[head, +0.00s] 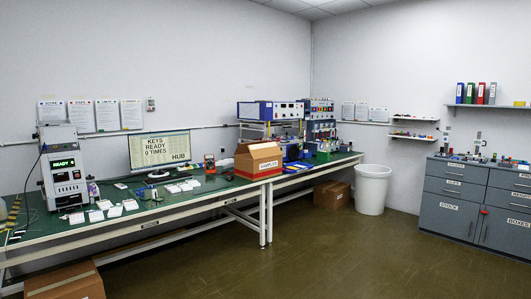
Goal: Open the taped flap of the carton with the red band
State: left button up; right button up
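A brown carton (243,164) stands on the green-topped bench, right of the monitor. Its front has a white label that seems to read SAMPLES, and a reddish-orange stripe or panel shows around the label. Its top looks peaked, with flaps angled up; I cannot make out tape on it. A second carton (64,284) with a paler tape strip sits on the floor at the lower left, partly cut off. A third carton (331,194) is on the floor under the bench's far end. I see no clear red band on these two. Neither gripper is in view.
The long bench (135,226) holds a test machine (62,165), a monitor (160,149), white keypads or cards and instruments. A white bin (371,189) stands beyond its right end. Grey cabinets (478,205) stand at right. The floor (330,255) between is clear.

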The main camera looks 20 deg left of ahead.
aim_at(264, 150)
jog(key=i+j+u, duration=0.3)
jog(key=i+u, duration=0.3)
jog(key=i, duration=0.25)
jog(key=i+j+u, duration=0.1)
jog(key=i+u, duration=0.2)
jog(key=i, duration=1.75)
